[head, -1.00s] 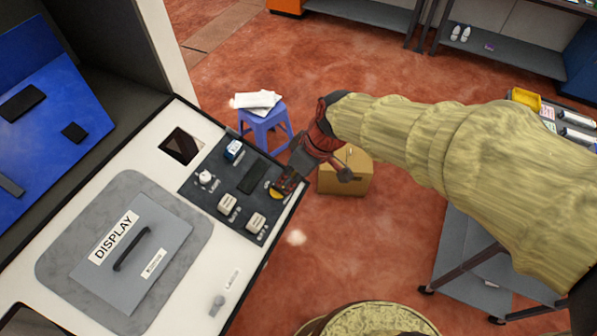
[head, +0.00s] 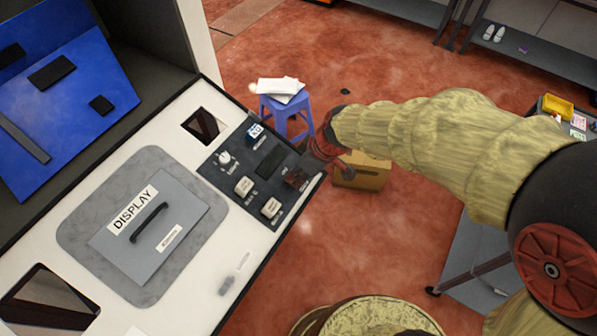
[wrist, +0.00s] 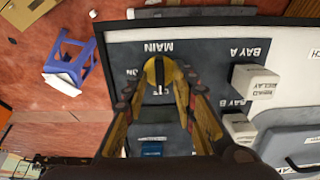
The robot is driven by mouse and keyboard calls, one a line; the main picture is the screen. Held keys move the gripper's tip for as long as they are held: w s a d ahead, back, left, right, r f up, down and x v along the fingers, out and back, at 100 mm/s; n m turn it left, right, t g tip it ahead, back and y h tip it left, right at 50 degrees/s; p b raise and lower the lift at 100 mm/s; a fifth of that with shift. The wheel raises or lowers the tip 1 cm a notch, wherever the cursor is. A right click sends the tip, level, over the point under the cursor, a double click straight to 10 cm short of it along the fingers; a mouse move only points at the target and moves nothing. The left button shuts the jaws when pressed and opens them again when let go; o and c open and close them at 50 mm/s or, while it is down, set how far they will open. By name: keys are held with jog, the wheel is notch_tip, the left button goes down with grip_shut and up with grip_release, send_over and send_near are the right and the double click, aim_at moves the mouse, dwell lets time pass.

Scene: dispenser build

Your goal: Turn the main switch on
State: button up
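The main switch is a round yellow knob with a dark bar (wrist: 160,72), beside the upside-down word MAIN on the dark control panel (wrist: 210,52) in the wrist view. My gripper (wrist: 162,80) has its two yellow-and-black fingers on either side of the knob, with their tips close to its edges. I cannot tell whether they touch it. In the head view my gripper (head: 297,178) is low at the right corner of the control panel (head: 232,188), and its dark fingers hide the knob there.
A grey DISPLAY cover (head: 120,255) lies to the left. A blue stool (head: 285,115) and a cardboard box (head: 362,170) stand on the floor.

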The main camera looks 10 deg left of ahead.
jog(key=shift+c, duration=1.1)
jog(key=c, duration=0.4)
grip_shut()
